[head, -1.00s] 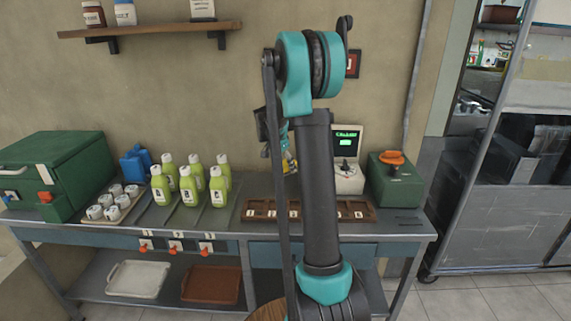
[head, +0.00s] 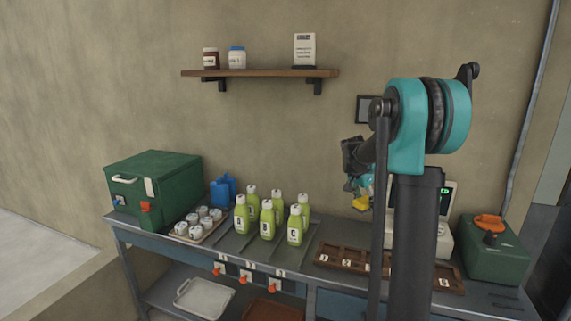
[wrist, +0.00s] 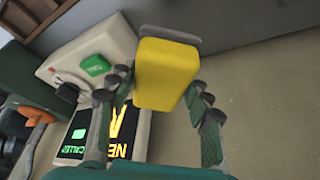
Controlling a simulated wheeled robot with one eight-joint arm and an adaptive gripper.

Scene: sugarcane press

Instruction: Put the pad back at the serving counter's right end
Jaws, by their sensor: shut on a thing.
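My gripper (head: 356,188) is shut on a yellow pad (wrist: 165,72), a block with a thin grey strip along its far edge. In the wrist view the pad sits between my two fingers. In the head view only a small yellow part of the pad (head: 362,202) shows, held above the counter. The serving counter (head: 335,235) is a grey metal table. My arm covers part of its right half. At its right end stands a dark green box with an orange knob (head: 498,262).
A cream display device (wrist: 88,58) stands left of the green box, partly behind my arm. A brown compartment tray (head: 335,256) lies in front. Green bottles (head: 267,220), a tray of cups (head: 198,225) and a green case (head: 153,180) fill the left half. A shelf (head: 260,73) hangs above.

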